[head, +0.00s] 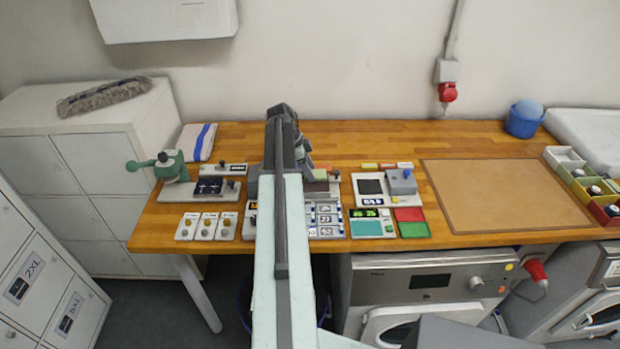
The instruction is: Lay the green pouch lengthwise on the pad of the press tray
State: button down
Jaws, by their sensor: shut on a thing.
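My arm rises through the middle of the head view and ends over the back of the wooden bench. The fingers of my gripper are hidden behind my own arm, and so is whatever lies directly under its end. I cannot pick out the green pouch for certain. A flat bright green rectangle (414,230) lies near the bench's front edge, below a red one (408,214). A teal press-like device with a handle (172,166) stands at the left. A light tray with a dark pad (370,187) and a grey block is right of my arm. I cannot tell which is the press tray.
The wooden bench (470,139) has a bare brown mat (505,195) at right. Small bins (580,183) and a blue tub (524,119) stand beyond it. Plates with knobs (208,226) sit front left. A folded striped cloth (199,142) lies at the back left.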

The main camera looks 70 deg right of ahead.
notch_tip(320, 180, down, 3)
jog(key=shift+f+b, duration=0.2)
jog(key=shift+b, duration=0.8)
jog(key=shift+r, duration=0.2)
jog(key=shift+f, duration=0.2)
jog(key=c, duration=0.7)
grip_release()
jog(key=shift+r, duration=0.1)
jog(key=shift+c, duration=0.2)
